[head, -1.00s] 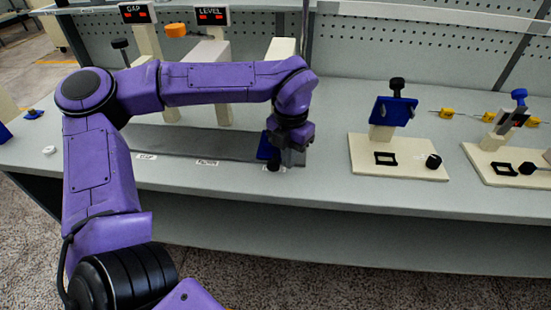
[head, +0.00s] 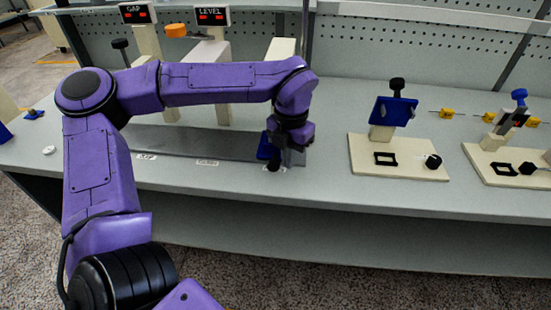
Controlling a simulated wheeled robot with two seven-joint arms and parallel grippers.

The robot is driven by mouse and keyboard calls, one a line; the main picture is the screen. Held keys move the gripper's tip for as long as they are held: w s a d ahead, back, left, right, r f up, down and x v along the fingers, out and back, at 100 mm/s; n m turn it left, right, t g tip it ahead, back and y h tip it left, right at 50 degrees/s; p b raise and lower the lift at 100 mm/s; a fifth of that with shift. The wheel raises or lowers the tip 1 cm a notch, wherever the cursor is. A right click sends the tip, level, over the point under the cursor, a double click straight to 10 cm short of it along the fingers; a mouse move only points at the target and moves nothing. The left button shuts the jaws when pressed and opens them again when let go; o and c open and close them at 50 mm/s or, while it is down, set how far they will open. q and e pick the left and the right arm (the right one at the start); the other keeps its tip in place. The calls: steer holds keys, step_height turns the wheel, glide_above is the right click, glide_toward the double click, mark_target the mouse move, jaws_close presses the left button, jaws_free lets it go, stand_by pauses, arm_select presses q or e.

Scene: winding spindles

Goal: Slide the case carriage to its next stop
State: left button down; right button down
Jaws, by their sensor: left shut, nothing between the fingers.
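The case carriage seems to be the small blue block (head: 264,147) at the right end of a long grey track (head: 205,145) on the bench, with a black knob (head: 273,165) at its front. My left gripper (head: 289,141) is shut and empty, right beside the blue block and over the track's right end. It hides part of the block and track. I cannot tell whether it touches the block. White stop labels lie along the track's front edge: a left one (head: 147,156), a middle one (head: 207,162) and a right one by the knob. My right gripper is out of view.
A cream fixture board (head: 420,171) with a tilted blue plate (head: 393,110) stands to the right; a second board (head: 480,160) is farther right. Behind my arm are posts with the GAP display (head: 138,13) and LEVEL display (head: 212,16). Bare bench lies between track and boards.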

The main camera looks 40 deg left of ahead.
mark_target(288, 175)
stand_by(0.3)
arm_select(q)
steer(key=shift+f+b, duration=0.9)
steer(key=shift+f, duration=0.85)
